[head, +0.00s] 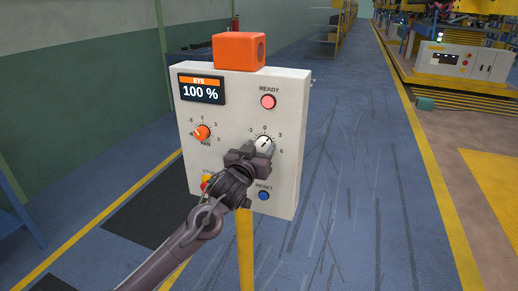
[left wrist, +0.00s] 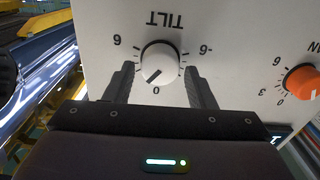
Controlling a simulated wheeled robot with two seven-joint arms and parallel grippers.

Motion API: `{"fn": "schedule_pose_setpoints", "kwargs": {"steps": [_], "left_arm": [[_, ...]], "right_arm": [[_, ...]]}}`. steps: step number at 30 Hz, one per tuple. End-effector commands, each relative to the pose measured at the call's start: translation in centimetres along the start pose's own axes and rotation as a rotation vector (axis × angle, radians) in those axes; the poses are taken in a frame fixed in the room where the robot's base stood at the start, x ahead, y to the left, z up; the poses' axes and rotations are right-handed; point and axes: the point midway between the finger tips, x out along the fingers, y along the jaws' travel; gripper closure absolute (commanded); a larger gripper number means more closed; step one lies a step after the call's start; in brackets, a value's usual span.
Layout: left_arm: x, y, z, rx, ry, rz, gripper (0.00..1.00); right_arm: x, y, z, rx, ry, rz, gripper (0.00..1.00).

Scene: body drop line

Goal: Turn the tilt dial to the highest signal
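The white tilt dial (head: 263,143) is on the front of a pale control box (head: 285,180). It also shows in the left wrist view (left wrist: 160,63), where its dark pointer mark sits between 0 and the positive 6, a little past 0. My left gripper (head: 261,150) is at the dial, with one finger on each side of it. In the left wrist view a gap shows between each finger and the knob. The display (head: 201,90) reads EYE 100 %. My right gripper is not in view.
An orange pan dial (head: 201,132) is left of the tilt dial. A red READY lamp (head: 268,101) is above and a blue RESET button (head: 263,195) below. My arm partly hides the STOP button (head: 206,181). An orange block (head: 239,51) tops the box.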

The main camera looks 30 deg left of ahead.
Motion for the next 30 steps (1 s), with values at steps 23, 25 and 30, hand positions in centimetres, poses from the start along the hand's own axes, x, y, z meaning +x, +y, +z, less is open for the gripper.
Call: {"fn": "schedule_pose_setpoints", "kwargs": {"steps": [23,25,30], "left_arm": [[-0.01,0.06,0.04,0.161,0.000,0.000,0.86],[-0.01,0.08,0.05,0.213,0.000,0.000,0.86],[-0.01,0.13,0.09,0.346,-0.001,0.000,0.86]], "right_arm": [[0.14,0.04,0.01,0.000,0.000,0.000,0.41],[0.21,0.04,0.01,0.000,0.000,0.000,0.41],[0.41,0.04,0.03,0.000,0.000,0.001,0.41]]}}
